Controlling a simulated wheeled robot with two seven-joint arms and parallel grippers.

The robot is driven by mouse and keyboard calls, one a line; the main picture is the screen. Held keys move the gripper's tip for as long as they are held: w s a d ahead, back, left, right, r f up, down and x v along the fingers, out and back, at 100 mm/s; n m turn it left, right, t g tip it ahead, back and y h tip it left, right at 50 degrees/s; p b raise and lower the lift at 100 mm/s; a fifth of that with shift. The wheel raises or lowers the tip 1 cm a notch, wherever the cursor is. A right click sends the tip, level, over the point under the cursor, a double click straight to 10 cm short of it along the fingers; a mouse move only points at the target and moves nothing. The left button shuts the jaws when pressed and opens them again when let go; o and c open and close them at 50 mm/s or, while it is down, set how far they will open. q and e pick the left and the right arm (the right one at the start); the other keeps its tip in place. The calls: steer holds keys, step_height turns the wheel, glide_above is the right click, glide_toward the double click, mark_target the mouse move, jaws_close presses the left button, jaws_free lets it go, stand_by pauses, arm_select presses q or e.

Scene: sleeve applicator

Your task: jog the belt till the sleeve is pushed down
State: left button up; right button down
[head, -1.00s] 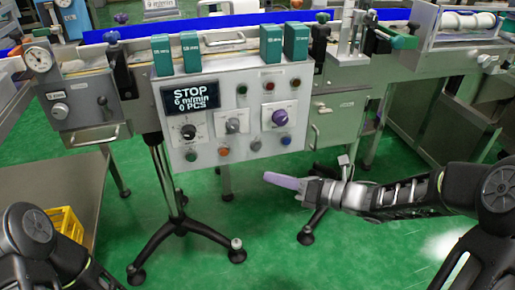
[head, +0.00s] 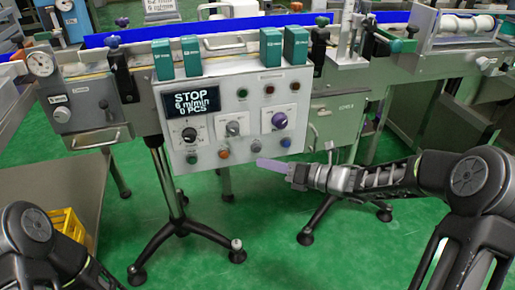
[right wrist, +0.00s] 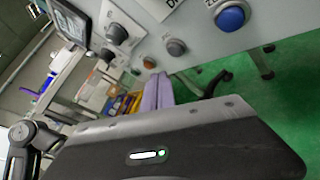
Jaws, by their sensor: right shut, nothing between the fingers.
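The control panel (head: 215,145) faces me, and its display (head: 190,103) reads STOP, 6 m/min, 0 PCS. Along its lower row are a green button (head: 191,158), an orange button (head: 223,153), a grey button (head: 254,147) and a blue button (head: 285,142). The blue button is large in the right wrist view (right wrist: 230,18). My right gripper (head: 262,164) has lavender fingers, shut and empty, at the panel's lower edge, below the grey button; I see no contact. The fingers also show in the right wrist view (right wrist: 158,92). I cannot make out the sleeve on the conveyor. My left gripper is out of view.
A black tripod stand (head: 176,215) is below the panel. A yellow crate (head: 66,224) is at lower left. Green floor is open in front.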

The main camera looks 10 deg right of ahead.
mark_target(257, 149)
steer(key=shift+w, duration=1.1)
steer(key=shift+a+f+b, duration=0.1)
steer(key=shift+b, duration=0.2)
stand_by(0.9)
steer(key=shift+w+b, duration=0.3)
steer(key=shift+w, duration=0.15)
steer(key=shift+w, duration=0.4)
stand_by(0.5)
steer(key=shift+s+b, duration=0.15)
steer(key=shift+b, duration=0.2)
steer(key=shift+s+b, duration=0.35)
steer(key=shift+s, duration=0.35)
